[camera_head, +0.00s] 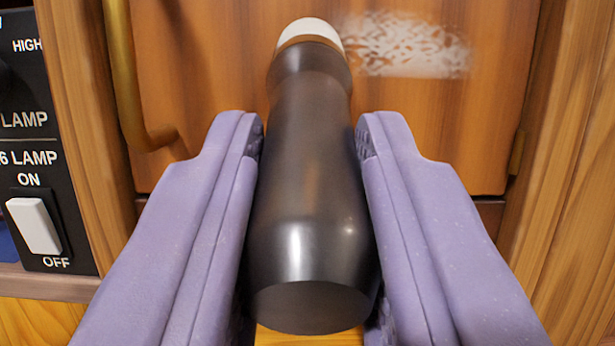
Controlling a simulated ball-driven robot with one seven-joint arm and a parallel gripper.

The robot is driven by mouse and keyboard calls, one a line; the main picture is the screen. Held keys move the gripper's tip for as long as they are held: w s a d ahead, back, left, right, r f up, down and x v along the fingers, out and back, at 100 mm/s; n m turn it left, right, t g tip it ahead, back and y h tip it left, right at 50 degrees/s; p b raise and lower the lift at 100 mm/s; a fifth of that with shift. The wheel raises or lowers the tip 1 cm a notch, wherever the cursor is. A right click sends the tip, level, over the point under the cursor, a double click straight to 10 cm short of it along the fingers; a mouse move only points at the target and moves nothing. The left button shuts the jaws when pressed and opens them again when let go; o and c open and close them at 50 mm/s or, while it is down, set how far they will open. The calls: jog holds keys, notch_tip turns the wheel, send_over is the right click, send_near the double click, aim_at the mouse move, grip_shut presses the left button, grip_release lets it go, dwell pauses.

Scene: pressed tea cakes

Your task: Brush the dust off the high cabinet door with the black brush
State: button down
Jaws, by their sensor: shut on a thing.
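My gripper (312,135) has two purple fingers and is shut on the black brush (308,180), one finger on each side of its dark handle. The brush points away from me, with its white end (310,30) at the far tip, against or just in front of the wooden cabinet door (220,80); I cannot tell if it touches. A pale white dust patch (415,45) lies on the upper door, to the right of the brush tip and starting close beside it. The part of the door behind the brush is hidden.
A brass handle (128,90) stands out at the door's left side. Left of it is a black switch panel (50,170) with a white rocker switch (35,225). A wooden frame post (565,150) and a small hinge (517,152) are at the right.

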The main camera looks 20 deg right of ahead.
jog(key=shift+s+a+b, duration=0.2)
jog(key=shift+s+a, duration=0.1)
jog(key=shift+s, duration=0.6)
jog(key=shift+s+a+b, duration=0.15)
jog(key=shift+s+a, duration=0.15)
jog(key=shift+s, duration=0.65)
jog(key=shift+s+a+b, duration=0.2)
jog(key=shift+s+a, duration=0.1)
jog(key=shift+s, duration=0.6)
jog(key=s, duration=0.1)
jog(key=s+a, duration=0.1)
jog(key=shift+s+b, duration=0.3)
jog(key=shift+s, duration=0.1)
jog(key=shift+w+f+p+x, duration=0.1)
jog(key=shift+f+x, duration=0.2)
jog(key=shift+x, duration=0.95)
jog(key=shift+w+f+p+x, duration=0.1)
jog(key=shift+f+x, duration=0.15)
jog(key=shift+x, duration=0.95)
jog(key=shift+w+f+p+x, duration=0.1)
jog(key=shift+f+x, duration=0.2)
jog(key=shift+x, duration=0.95)
jog(key=shift+w+d, duration=0.25)
jog(key=shift+w, duration=0.35)
